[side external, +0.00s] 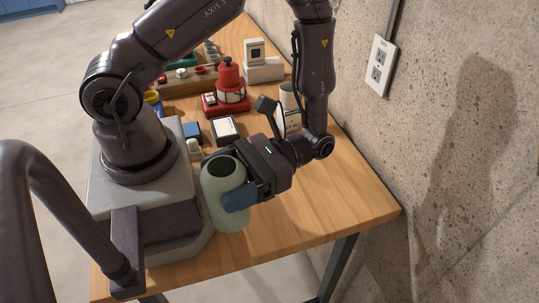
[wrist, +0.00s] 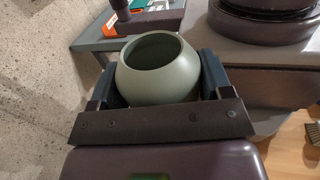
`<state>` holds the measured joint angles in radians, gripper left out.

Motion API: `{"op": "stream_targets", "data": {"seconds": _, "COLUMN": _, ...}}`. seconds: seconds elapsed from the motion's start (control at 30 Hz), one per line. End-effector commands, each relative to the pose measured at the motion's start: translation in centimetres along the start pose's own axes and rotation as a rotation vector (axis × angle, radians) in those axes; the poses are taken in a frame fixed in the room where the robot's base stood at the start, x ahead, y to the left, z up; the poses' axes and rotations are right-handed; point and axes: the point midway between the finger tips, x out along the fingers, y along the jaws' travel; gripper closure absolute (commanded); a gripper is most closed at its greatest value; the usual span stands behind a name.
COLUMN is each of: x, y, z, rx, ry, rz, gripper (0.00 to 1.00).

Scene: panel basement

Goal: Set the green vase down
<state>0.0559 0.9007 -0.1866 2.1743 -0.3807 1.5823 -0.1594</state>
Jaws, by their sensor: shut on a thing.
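The green vase (side external: 224,192) is pale green with a round open mouth, and it stands roughly upright in the side external view. It also shows in the wrist view (wrist: 158,72), between the two fingers. My gripper (side external: 236,197) is shut on the vase, with one blue finger visible across its side. In the wrist view my gripper (wrist: 157,88) has a finger on each side of the vase. The vase is at the near part of the wooden table (side external: 345,200), beside my base. Its underside is hard to judge, so I cannot tell whether it touches the table.
A red device (side external: 230,88), a dark-framed box (side external: 225,130), a blue box (side external: 192,131) and a small white object (side external: 194,149) stand farther back. The table's right part is clear, beside a concrete wall (side external: 450,130).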

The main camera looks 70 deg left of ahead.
Motion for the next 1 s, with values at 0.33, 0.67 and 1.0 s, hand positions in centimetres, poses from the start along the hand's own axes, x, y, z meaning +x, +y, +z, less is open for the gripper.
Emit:
{"op": "stream_targets", "data": {"seconds": 0.33, "x": -2.7, "y": -7.8, "z": -0.8, "rx": -0.011, "ry": -0.004, "rz": -0.957, "gripper": 0.63}}
{"op": "stream_targets", "data": {"seconds": 0.67, "x": -4.3, "y": -14.1, "z": 3.2, "rx": -0.007, "ry": -0.007, "rz": -1.495, "gripper": 0.63}}
{"op": "stream_targets", "data": {"seconds": 1.0, "x": -7.1, "y": -15.7, "z": 3.0, "rx": -0.004, "ry": -0.008, "rz": -1.557, "gripper": 0.63}}
